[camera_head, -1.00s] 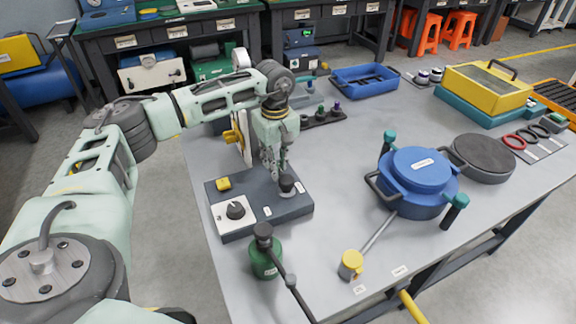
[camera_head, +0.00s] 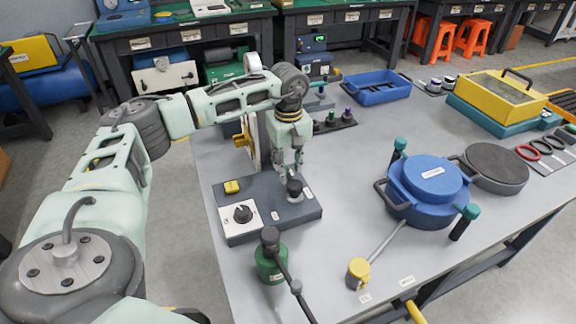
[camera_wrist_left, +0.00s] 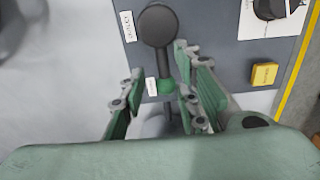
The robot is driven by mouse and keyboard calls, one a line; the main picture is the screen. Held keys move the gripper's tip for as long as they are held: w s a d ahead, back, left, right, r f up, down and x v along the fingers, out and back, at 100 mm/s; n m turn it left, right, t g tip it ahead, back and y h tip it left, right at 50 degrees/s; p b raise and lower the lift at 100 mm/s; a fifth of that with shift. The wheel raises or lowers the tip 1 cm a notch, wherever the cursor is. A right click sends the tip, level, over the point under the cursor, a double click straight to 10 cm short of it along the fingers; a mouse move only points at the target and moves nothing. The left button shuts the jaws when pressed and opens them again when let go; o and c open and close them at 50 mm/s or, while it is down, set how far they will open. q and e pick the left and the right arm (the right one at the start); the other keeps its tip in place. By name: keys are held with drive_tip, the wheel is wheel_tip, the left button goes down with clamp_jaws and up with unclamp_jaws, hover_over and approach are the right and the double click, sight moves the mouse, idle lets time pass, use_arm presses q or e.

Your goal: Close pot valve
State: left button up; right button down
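The blue pot (camera_head: 427,190) with its blue lid and teal-topped clamps sits on the table, right of centre. A thin rod runs from it toward a yellow-capped piece (camera_head: 359,272) near the front edge. A dark grey panel (camera_head: 262,224) stands left of the pot, with a black knob (camera_head: 294,188). My left gripper (camera_head: 288,176) hangs just behind that knob. I cannot tell contact. The right gripper is not visible.
The panel also carries a black dial (camera_head: 242,214) and a yellow button (camera_head: 232,187). A green bottle-like item (camera_head: 271,262) with a black lever stands in front. A grey round disc (camera_head: 496,168) lies beside the pot; a blue tray (camera_head: 377,88) sits behind. Bare tabletop lies between panel and pot.

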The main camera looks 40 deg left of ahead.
sight(288, 172)
use_arm(q)
drive_tip(key=shift+s+f, duration=0.1)
wheel_tip(288, 172, up, 12)
idle(0.6)
idle(0.4)
